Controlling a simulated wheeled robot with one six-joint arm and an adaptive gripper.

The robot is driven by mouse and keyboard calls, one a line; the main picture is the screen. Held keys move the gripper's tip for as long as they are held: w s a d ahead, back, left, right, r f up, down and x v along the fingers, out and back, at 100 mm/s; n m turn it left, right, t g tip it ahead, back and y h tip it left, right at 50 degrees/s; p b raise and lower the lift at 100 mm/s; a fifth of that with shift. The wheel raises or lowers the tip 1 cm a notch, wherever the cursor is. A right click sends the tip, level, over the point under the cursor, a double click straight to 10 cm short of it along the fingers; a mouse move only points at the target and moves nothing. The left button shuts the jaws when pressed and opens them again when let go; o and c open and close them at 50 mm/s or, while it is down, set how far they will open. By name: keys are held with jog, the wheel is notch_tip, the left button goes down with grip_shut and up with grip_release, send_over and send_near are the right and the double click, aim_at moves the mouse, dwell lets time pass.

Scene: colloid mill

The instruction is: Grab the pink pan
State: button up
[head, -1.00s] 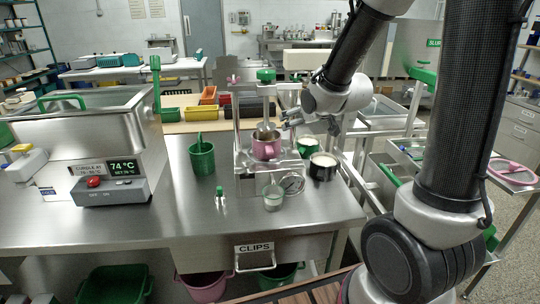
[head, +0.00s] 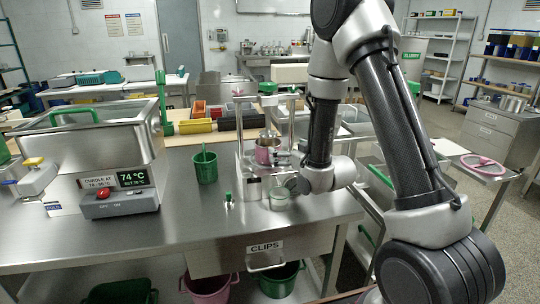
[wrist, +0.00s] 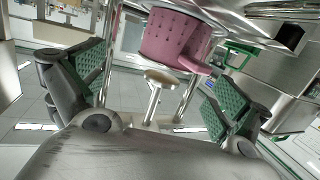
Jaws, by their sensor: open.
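The pink pan (head: 264,156) stands in the metal press-like stand (head: 241,150) on the steel bench, below its green-topped shaft (head: 268,88). In the wrist view the pink pan (wrist: 168,38) is at the top centre, with its pink handle (wrist: 194,60) angled down to the right. My gripper (head: 293,185) is low at the right front of the stand, partly hidden by my wrist. In the wrist view my gripper (wrist: 160,86) is open and empty, with green ridged pads wide apart. The pan lies beyond the fingertips, not between them.
A green cup (head: 205,166) and a small green-topped item (head: 228,199) stand left of the stand. A heated bath (head: 90,140) fills the bench's left side. The bench front is clear.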

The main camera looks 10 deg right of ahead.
jog(key=shift+s+a+f+t+y, duration=0.2)
jog(key=shift+a+f+t+y, duration=0.15)
jog(key=shift+f, duration=0.35)
jog(key=shift+s+a+f+t+y, duration=0.25)
jog(key=shift+a+f+t, duration=0.1)
jog(key=shift+f, duration=0.35)
jog(key=x, duration=0.7)
jog(key=shift+w+d+r, duration=0.1)
jog(key=shift+w+r, duration=0.1)
jog(key=shift+w, duration=0.25)
jog(key=c, duration=1.7)
jog(key=shift+c, duration=0.6)
jog(key=shift+r, duration=0.1)
